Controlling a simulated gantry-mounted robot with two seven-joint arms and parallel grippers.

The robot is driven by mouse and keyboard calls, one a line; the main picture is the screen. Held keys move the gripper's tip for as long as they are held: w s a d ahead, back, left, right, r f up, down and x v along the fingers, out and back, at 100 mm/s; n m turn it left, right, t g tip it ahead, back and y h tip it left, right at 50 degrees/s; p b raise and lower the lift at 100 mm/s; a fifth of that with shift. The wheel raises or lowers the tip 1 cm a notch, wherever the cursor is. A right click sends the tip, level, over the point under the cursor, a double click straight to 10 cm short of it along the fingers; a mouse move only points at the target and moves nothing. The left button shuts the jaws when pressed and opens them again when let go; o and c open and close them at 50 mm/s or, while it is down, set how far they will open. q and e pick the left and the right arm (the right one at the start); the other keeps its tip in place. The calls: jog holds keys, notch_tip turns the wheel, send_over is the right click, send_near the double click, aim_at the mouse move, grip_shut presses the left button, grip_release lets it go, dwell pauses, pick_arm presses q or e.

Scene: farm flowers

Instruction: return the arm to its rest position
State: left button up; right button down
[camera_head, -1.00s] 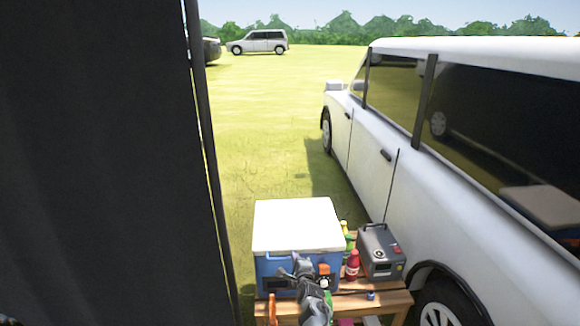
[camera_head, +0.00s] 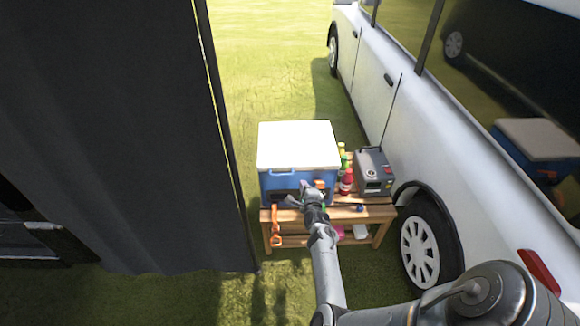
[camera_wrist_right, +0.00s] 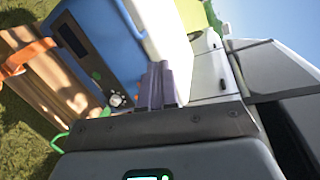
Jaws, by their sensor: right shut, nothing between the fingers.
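My right arm reaches up from the lower right in the head view, and its gripper (camera_head: 306,188) is in front of the blue cooler box (camera_head: 278,183) with the white lid. The gripper's fingers are shut with nothing between them. In the right wrist view the closed fingers (camera_wrist_right: 163,85) point toward the cooler (camera_wrist_right: 105,40), which appears tilted there. I cannot tell from these views whether the fingertips touch the cooler. My left gripper is not in view.
The cooler stands on a wooden table (camera_head: 375,213) with bottles (camera_head: 346,180), a grey device (camera_head: 374,172) and a hanging orange strap (camera_head: 277,226). A white car (camera_head: 400,90) is close on the right. A dark curtain (camera_head: 120,130) fills the left. Grass lies in front.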

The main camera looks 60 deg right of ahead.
jog(key=s+f+n, duration=0.4)
jog(key=s, duration=0.5)
jog(key=s+a+r+n+g+y, duration=0.1)
jog(key=a+r+n+y, duration=0.15)
jog(key=a+n, duration=0.55)
jog(key=s+a+r+n+y, duration=0.1)
jog(key=a+n+y, duration=0.3)
jog(key=a, duration=0.8)
jog(key=s+a+r+n+g+y, duration=0.1)
jog(key=s+a+n+y, duration=0.15)
jog(key=a+n, duration=0.55)
jog(key=s+a+r+n+g+y, duration=0.2)
jog(key=s+a+r+n+g, duration=0.35)
jog(key=s+a+n, duration=0.6)
notch_tip(320, 180, up, 37)
jog(key=w+a+m+p, duration=0.1)
jog(key=m+p, duration=0.2)
jog(key=p, duration=3.3)
jog(key=shift+w+a+r+p, duration=0.15)
jog(key=shift+w+a+p, duration=0.2)
jog(key=shift+p, duration=0.05)
